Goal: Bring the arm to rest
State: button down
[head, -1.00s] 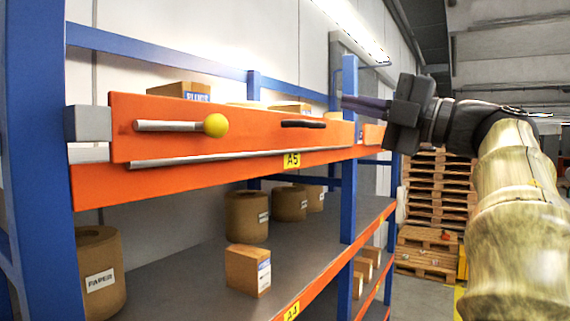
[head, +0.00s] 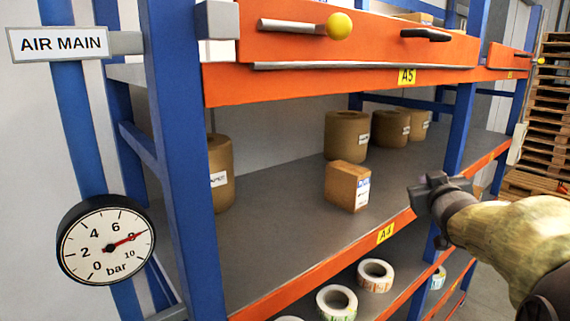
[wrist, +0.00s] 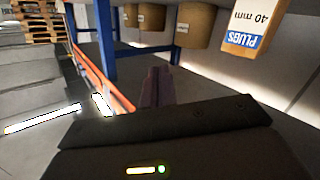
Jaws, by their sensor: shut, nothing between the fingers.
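My gripper (head: 430,195) is at the right in the head view, in front of the rack near the A4 shelf's front edge. My arm reaches in from the right edge. In the wrist view the two dark fingers of my gripper (wrist: 157,75) lie together, with nothing seen between them. The fingertips are hard to make out in the head view.
The blue and orange rack (head: 466,110) stands close by, with an orange drawer (head: 370,38), brown rolls (head: 347,137) and a carton (head: 347,186). A pressure gauge (head: 105,240) hangs at left below the AIR MAIN sign (head: 60,43). Pallets (head: 553,110) stand behind at right.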

jog(key=s+a+f+m+g+y, duration=0.1)
jog(key=s+a+f+g, duration=0.3)
jog(key=f, duration=0.5)
jog(key=s+a+f+g, duration=0.3)
jog(key=s+a+f, duration=0.15)
jog(key=f, duration=0.35)
jog(key=s+a+f+m+g+y, duration=0.1)
jog(key=s+a+f+g, duration=0.3)
jog(key=f, duration=0.5)
jog(key=s+a+f+g, duration=0.1)
jog(key=s+f, duration=0.1)
jog(key=s, duration=0.3)
jog(key=s+a+f+g+y, duration=0.1)
jog(key=s+a+f+g, duration=0.1)
jog(key=s, duration=0.3)
jog(key=shift+s+a+f, duration=0.2)
jog(key=shift+s+f, duration=0.1)
jog(key=shift+f, duration=0.45)
